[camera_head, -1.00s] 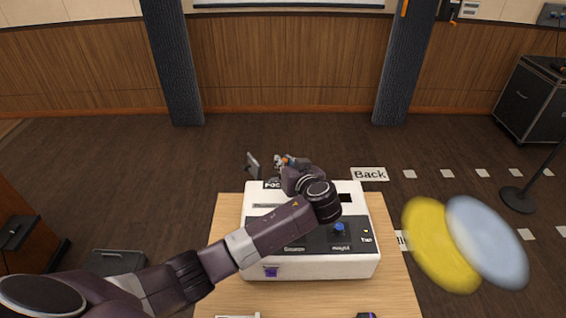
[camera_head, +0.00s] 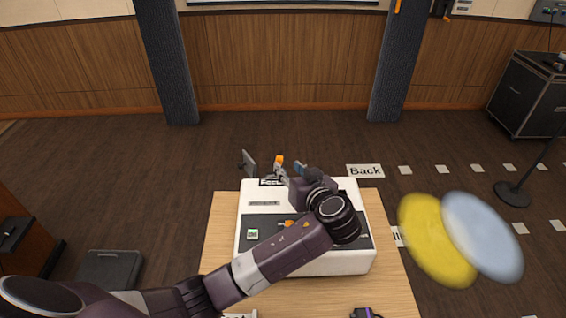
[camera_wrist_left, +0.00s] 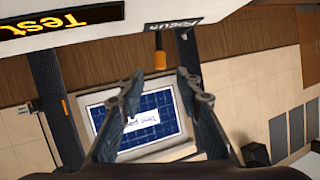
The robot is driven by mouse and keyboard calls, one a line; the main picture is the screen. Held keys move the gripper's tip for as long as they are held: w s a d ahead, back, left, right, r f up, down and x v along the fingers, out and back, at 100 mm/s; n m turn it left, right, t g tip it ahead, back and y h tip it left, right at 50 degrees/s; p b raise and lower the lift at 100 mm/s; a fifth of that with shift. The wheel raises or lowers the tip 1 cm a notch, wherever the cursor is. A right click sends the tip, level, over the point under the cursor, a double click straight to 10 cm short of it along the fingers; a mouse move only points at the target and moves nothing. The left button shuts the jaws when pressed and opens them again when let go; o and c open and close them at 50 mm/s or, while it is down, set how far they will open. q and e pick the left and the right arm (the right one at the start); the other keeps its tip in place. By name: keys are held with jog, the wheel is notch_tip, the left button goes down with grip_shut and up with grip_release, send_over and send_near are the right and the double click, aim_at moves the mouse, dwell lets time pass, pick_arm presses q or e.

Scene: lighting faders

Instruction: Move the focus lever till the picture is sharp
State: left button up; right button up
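The focus lever shows as an orange-tipped stalk (camera_head: 280,160) at the back edge of the white console (camera_head: 318,264), beside the Focus label (camera_head: 271,182). My left gripper (camera_head: 273,167) is over that back edge, its fingers apart on either side of the lever. In the left wrist view, the lever's orange tip (camera_wrist_left: 160,61) lies beyond and between the open fingertips (camera_wrist_left: 159,84); no contact shows. The Focus label (camera_wrist_left: 174,24) is beside its stalk. The picture, a blue grid with a white text panel (camera_wrist_left: 142,122), hangs on the wall; its sharpness is hard to judge.
The console stands on a wooden table (camera_head: 222,217). My left forearm and wrist hide part of its top. Blurred yellow (camera_head: 432,238) and pale blue (camera_head: 484,238) discs overlap right of the table. A black case (camera_head: 530,95) stands at the far right. Floor behind the table is clear.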

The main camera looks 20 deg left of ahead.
pick_arm(q)
jog(key=shift+v, duration=1.8)
